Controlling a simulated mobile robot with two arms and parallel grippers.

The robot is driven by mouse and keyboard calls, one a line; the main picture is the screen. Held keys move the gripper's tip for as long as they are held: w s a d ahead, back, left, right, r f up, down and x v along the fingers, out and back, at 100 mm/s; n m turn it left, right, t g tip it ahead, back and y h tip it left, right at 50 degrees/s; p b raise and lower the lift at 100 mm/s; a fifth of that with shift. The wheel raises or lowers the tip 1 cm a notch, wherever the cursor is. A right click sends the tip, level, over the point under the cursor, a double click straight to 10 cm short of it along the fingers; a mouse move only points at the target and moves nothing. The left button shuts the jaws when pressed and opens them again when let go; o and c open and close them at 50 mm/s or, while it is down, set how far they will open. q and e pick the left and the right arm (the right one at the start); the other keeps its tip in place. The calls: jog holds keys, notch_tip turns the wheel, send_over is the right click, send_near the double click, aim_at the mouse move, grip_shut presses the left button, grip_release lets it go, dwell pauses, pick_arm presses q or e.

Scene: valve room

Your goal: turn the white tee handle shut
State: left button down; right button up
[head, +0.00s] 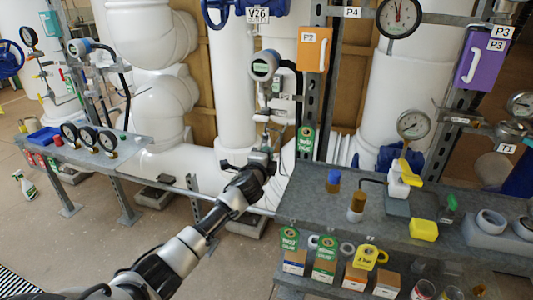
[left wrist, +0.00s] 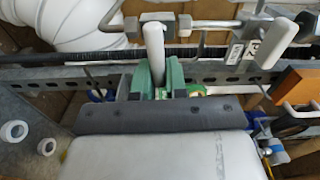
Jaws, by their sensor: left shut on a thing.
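In the left wrist view, the white tee handle (left wrist: 153,42) stands up between the green fingers of my left gripper (left wrist: 160,75). The fingers are shut on it. Behind it runs a grey metal pipe fitting. In the head view, my left arm reaches up from the bottom left, and my left gripper (head: 267,145) is at the small pipework below a round gauge transmitter (head: 264,65). The handle is too small and covered to make out clearly there. My right gripper is in neither view.
A second white handle (left wrist: 266,50) hangs to the right of the held one, in the wrist view. A grey bench (head: 325,215) with bottles and a yellow-handled valve is at right. A side table (head: 140,150) with gauges is at left. Large white pipes stand behind.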

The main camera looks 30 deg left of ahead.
pick_arm(q)
jog(key=shift+f+m, duration=0.15)
jog(key=shift+m, duration=0.35)
jog(key=c, duration=1.1)
grip_release()
jog(key=shift+c, duration=0.2)
jog(key=v, duration=1)
jog(key=shift+s, duration=0.4)
